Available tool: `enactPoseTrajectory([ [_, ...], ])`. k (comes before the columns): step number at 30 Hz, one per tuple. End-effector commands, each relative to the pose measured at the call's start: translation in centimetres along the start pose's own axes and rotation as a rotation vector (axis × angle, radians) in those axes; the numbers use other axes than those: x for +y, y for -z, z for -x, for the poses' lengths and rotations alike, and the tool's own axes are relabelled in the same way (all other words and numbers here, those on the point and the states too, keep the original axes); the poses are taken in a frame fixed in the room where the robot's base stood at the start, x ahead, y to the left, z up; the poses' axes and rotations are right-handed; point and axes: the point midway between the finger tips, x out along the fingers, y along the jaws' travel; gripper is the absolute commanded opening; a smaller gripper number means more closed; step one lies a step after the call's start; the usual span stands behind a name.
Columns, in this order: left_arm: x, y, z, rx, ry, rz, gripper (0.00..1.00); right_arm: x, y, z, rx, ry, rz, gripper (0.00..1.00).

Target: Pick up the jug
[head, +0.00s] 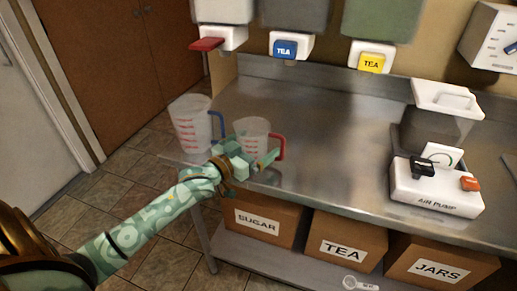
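A clear measuring jug with a red handle (253,132) and red marks stands at the left front of the steel counter. A second clear jug with a blue handle (189,125) stands to its left, near the counter's left end. My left gripper (249,155) is right in front of the red-handled jug and hides its lower part. Its fingers look apart, one near the jug's left side and one near the red handle. I cannot tell whether they touch or hold the jug. My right gripper is not in view.
The steel counter (320,130) is clear in the middle. A white air pump (435,192) and a lidded clear container (433,130) stand at right. Bucket taps with red, blue (288,48) and yellow (371,62) parts hang above the back. Boxes sit on the shelf below.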

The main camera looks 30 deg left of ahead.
Motion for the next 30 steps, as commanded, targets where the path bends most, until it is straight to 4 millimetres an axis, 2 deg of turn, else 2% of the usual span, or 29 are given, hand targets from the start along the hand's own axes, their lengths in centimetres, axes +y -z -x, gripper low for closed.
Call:
enactPoseTrajectory([
  [4, 0.0, 0.1, 0.0, 0.0, 0.0, 0.0, 1.0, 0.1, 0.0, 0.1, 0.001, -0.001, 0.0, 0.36],
  [5, 0.0, 0.1, 0.0, 0.0, 0.0, 0.0, 0.97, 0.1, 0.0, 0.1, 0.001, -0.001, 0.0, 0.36],
  [9, 0.0, 0.1, 0.0, 0.0, 0.0, 0.0, 0.58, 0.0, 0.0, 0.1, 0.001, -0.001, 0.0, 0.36],
  [10, 0.0, 0.1, 0.0, 0.0, 0.0, 0.0, 0.53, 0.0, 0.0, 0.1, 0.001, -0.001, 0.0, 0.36],
  [18, 0.0, 0.1, 0.1, 0.001, 0.0, 0.0, 0.52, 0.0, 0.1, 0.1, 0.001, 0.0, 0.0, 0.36],
  [22, 0.0, 0.8, 0.1, 0.003, 0.0, 0.0, 0.52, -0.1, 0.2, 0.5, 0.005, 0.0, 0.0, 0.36],
  [25, 0.0, 2.1, 0.1, 0.005, 0.0, 0.0, 0.52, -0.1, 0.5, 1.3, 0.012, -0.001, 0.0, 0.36],
  [28, -0.1, 4.3, 0.1, 0.008, 0.0, -0.001, 0.52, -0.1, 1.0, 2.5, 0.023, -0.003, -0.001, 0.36],
  [30, 0.3, 5.5, 1.4, 0.005, -0.001, -0.001, 0.52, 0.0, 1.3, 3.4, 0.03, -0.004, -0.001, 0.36],
])
